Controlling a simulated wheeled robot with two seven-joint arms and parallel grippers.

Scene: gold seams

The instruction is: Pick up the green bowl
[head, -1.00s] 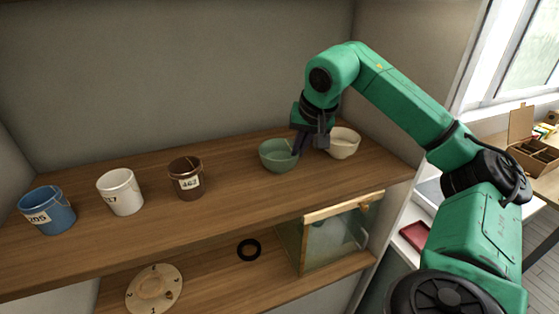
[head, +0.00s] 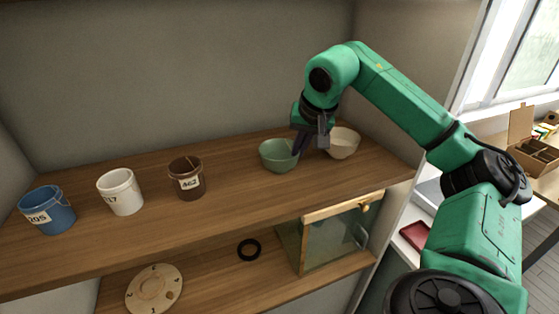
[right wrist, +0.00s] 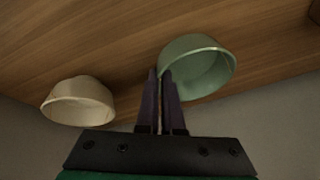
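The green bowl (head: 277,156) stands on the upper wooden shelf, left of a cream bowl (head: 342,144). My right gripper (head: 299,150) reaches down at the green bowl's right edge. In the right wrist view the two dark fingers (right wrist: 159,76) are close together, with the rim of the green bowl (right wrist: 205,64) between their tips. The green bowl appears to rest on the shelf still. The cream bowl (right wrist: 76,101) is apart from the fingers in that view. My left gripper is not in view.
A blue bucket (head: 48,211), a white bucket (head: 121,193) and a brown bucket (head: 186,179) stand to the left on the shelf. Below are a glass box (head: 335,237), a black ring (head: 249,250) and a round wooden disc (head: 154,289). Bare shelf lies between the brown bucket and green bowl.

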